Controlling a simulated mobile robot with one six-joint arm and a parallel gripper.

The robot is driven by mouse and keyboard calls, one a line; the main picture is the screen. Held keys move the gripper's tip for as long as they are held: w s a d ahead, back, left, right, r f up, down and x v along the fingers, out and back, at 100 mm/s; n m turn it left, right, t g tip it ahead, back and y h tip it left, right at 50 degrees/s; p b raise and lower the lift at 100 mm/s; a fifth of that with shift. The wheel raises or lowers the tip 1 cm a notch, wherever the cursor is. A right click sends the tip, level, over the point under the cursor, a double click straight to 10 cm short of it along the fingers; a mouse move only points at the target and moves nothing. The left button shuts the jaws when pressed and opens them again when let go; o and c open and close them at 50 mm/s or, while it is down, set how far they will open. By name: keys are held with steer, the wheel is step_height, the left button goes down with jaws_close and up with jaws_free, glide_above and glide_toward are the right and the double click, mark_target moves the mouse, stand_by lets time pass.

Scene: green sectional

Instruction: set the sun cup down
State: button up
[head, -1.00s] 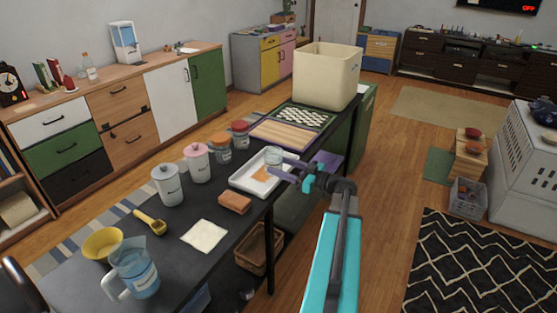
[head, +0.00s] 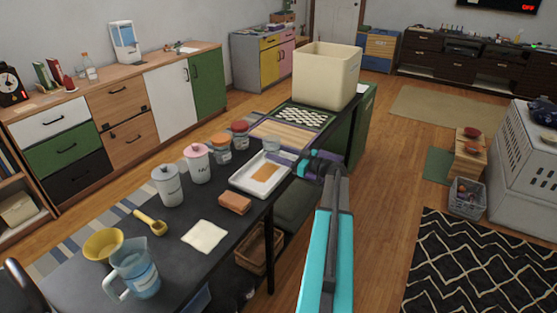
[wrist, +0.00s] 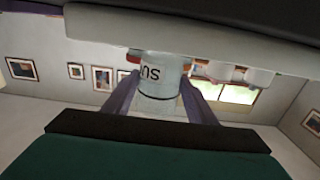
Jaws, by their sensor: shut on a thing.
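The sun cup (head: 272,143), a small pale cup, shows in the head view near the far edge of the white tray (head: 240,184). In the wrist view the cup (wrist: 160,76) stands between the two purple fingers, its dark lettering upside down. My gripper (head: 284,150) is shut on the cup from the right. The wrist picture is inverted, with a pale surface across the top, close to the cup's base. I cannot tell whether the base touches it. The tray holds an orange-brown patch (head: 267,173).
A striped wooden board (head: 283,133) lies just beyond the cup, with a checkered board (head: 303,117) and a big cream bin (head: 325,75) behind. Jars (head: 221,148) stand left of the tray. A brown sponge (head: 235,203) and a white cloth (head: 205,236) lie nearer on the dark table.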

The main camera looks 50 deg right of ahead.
steer(key=shift+w+d, duration=0.15)
steer(key=shift+w, duration=0.05)
steer(key=shift+f, duration=1.75)
steer(key=shift+f, duration=0.15)
steer(key=o, duration=1.1)
